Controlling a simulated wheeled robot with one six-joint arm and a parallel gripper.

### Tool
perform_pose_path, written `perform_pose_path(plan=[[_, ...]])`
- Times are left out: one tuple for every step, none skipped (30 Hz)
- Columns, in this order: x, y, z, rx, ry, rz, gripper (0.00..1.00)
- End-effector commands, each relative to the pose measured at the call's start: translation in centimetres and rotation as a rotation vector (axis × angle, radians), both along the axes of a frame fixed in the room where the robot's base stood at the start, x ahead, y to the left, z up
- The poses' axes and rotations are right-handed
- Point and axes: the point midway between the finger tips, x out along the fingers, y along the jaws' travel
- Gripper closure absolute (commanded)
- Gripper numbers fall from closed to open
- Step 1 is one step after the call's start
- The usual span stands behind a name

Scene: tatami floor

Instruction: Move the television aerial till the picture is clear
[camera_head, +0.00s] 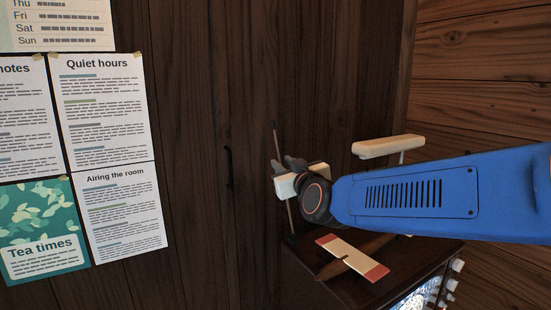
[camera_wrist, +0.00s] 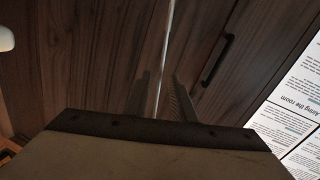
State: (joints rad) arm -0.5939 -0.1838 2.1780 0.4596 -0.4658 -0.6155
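The television (camera_head: 308,262) is a dark box at the lower right in the head view. Only its top and part of its front show. The visible corner of its screen (camera_head: 420,296) is lit with a speckled white and blue pattern. The aerial (camera_head: 276,142) is a thin grey rod rising, slightly tilted, from the television's back left. My gripper (camera_head: 285,165) is at the rod's mid height. In the wrist view the aerial (camera_wrist: 168,32) runs between my two fingers (camera_wrist: 161,84), with a gap on each side. The fingers look open. Whether either touches the rod is unclear.
A cream and red propeller-shaped thing (camera_head: 340,250) lies on the television top. A cream bar on a thin post (camera_head: 388,146) stands behind my arm. A dark wooden door with a handle (camera_head: 229,167) is behind the aerial. Posters (camera_head: 105,110) hang at left.

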Motion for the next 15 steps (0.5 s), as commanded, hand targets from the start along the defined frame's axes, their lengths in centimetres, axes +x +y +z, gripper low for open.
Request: perform_pose_path(plan=[[0.8,0.3,0.0,-0.001,0.000,-0.001,0.77],[1.2,0.5,-0.1,-0.001,0.000,-0.001,0.77],[1.8,0.7,-0.1,-0.002,0.001,0.000,0.77],[2.2,0.9,-0.1,-0.001,0.001,0.000,0.77],[2.6,1.1,0.0,0.000,0.000,0.000,0.77],[3.1,1.3,-0.1,-0.001,0.002,0.000,0.77],[3.5,1.5,-0.1,-0.002,0.001,0.000,0.77],[3.9,1.6,-0.1,-0.001,0.001,0.000,0.77],[4.3,1.8,0.0,-0.001,0.000,0.000,0.77],[4.7,2.0,-0.1,-0.001,0.001,0.000,0.77],[5.0,2.1,-0.1,-0.001,0.001,0.000,0.77],[5.3,2.2,-0.1,0.000,0.001,0.000,0.77],[5.6,2.3,0.0,0.000,0.000,0.000,0.77],[5.8,2.4,0.0,0.000,0.000,0.000,0.77],[6.1,2.5,0.0,0.000,0.000,0.000,0.77]])
